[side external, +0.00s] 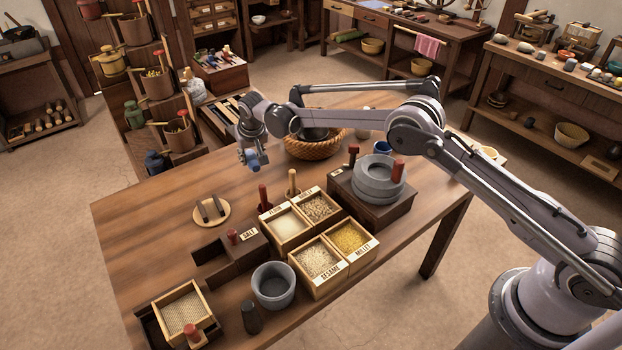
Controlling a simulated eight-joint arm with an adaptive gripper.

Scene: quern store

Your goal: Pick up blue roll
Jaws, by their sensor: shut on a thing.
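My gripper (252,158) hangs over the back left part of the wooden table, pointing down. It is shut on a small blue roll (262,157), which shows between and beside the fingers. The roll appears to be held above the tabletop. The gripper covers part of it, so its full shape is hidden.
On the table (150,215) are a wicker basket (316,152), a grey quern (378,180), labelled grain boxes (318,258), a grey mortar (273,286), a round board (212,212) and a sieve box (184,310). The left tabletop is mostly clear. Stepped shelves with pots (160,85) stand behind.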

